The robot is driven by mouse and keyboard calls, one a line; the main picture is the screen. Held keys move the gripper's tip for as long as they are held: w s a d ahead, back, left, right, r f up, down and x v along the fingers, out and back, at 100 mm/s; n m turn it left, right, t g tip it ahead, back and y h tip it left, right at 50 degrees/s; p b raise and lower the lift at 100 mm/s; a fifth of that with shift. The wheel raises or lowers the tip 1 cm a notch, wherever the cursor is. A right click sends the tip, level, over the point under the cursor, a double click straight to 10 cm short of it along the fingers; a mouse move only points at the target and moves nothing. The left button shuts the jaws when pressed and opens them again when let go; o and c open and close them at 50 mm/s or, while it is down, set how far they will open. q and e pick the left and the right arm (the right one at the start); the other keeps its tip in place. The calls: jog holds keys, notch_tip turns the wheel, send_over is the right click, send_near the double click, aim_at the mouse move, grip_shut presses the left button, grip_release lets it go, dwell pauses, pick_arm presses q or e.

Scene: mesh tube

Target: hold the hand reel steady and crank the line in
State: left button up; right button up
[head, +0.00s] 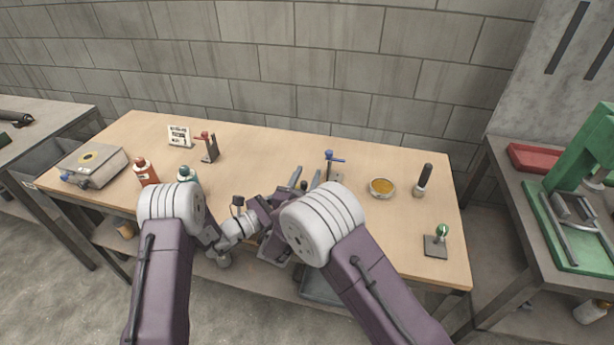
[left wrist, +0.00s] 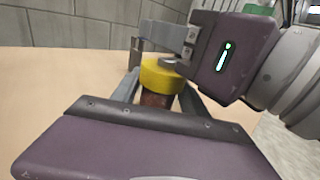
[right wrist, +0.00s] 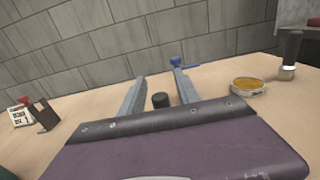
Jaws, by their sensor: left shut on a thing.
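The hand reel shows in the left wrist view as a yellow drum (left wrist: 163,74) on a brown handle (left wrist: 155,100). My left gripper (left wrist: 158,88) is shut on that handle, one finger on each side. In the head view the reel is hidden behind my right arm. My right gripper (head: 305,182) is beside the top of the drum, and its body and fingers also show in the left wrist view. In the right wrist view a dark round knob (right wrist: 160,100) stands between its open fingers, with gaps on both sides. The line cannot be made out.
A blue-handled stand (head: 333,160), a dish (head: 382,188), a black-handled tool (head: 424,178) and a green-knobbed stand (head: 438,240) are on the right of the table. The table's back middle is clear.

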grip_shut()
jog(key=shift+s+d+m+g+h, duration=0.15)
jog(key=shift+s+m+g+h, duration=0.2)
jog(key=shift+m+g+h, duration=0.55)
jog(key=shift+s+d+m+g+h, duration=0.15)
jog(key=shift+s+m+g+h, duration=0.15)
jog(key=shift+m+h, duration=0.7)
jog(key=shift+n+h, duration=0.3)
grip_release()
notch_tip(320, 180, up, 10)
